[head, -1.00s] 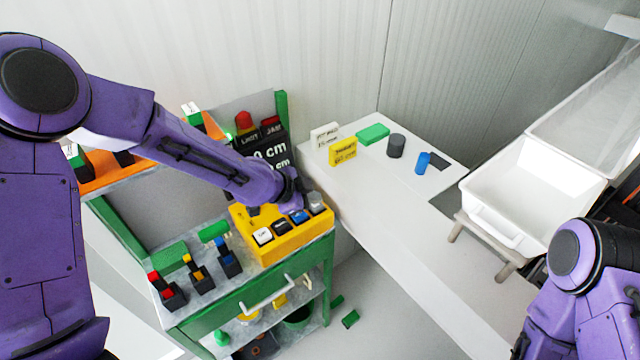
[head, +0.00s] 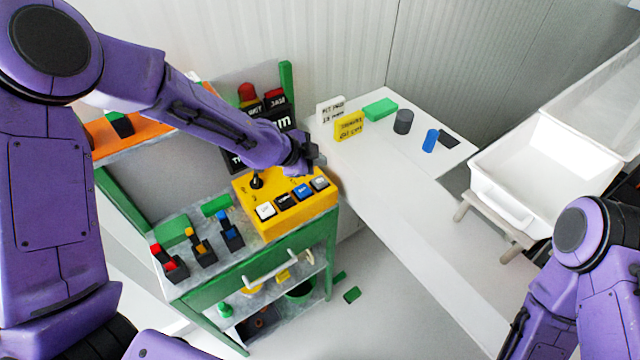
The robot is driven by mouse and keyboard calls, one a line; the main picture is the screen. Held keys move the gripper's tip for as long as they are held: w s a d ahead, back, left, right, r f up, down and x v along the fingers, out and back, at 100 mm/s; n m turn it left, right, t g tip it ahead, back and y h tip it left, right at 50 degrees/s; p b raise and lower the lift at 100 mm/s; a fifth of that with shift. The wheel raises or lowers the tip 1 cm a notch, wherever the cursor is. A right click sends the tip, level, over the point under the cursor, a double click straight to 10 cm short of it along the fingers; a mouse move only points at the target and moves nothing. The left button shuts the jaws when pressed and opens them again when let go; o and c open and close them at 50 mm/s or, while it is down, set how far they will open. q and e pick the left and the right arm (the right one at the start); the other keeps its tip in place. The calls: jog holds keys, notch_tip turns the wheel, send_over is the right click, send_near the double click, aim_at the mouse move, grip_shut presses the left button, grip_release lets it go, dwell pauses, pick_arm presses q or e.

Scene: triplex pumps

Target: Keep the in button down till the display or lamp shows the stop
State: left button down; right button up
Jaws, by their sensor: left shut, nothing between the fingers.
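A yellow control box (head: 284,228) stands on the green-framed bench. Along its front edge is a row of buttons: a white one (head: 265,211), a black one (head: 284,201), a blue one (head: 302,191) and a pale grey one (head: 319,183). Their labels are too small to read. A black joystick (head: 256,181) stands behind them. My left gripper (head: 311,164) is shut and empty, above the box's back right corner, apart from the buttons. The black display (head: 286,115) behind is mostly hidden by my left arm; only an "m" shows. Red lamps (head: 247,92) sit on top. My right gripper is out of view.
Small red, yellow and blue switches (head: 202,251) stand left of the box. A white table (head: 385,185) at the right holds signs, a green block (head: 380,109), a dark cylinder (head: 403,121) and a blue cylinder (head: 430,141). White bins (head: 520,180) stand farther right.

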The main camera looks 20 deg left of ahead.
aim_at(317, 182)
pick_arm(q)
notch_tip(317, 182, down, 2)
jog(key=shift+f+b, duration=0.15)
jog(key=shift+b, duration=0.35)
jog(key=shift+w+f+b, duration=0.1)
jog(key=shift+f+b, duration=0.4)
jog(key=shift+f, duration=0.35)
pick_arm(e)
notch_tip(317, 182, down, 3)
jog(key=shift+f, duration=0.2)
pick_arm(q)
jog(key=shift+f, duration=0.1)
dwell(0.5)
jog(key=shift+f, duration=0.35)
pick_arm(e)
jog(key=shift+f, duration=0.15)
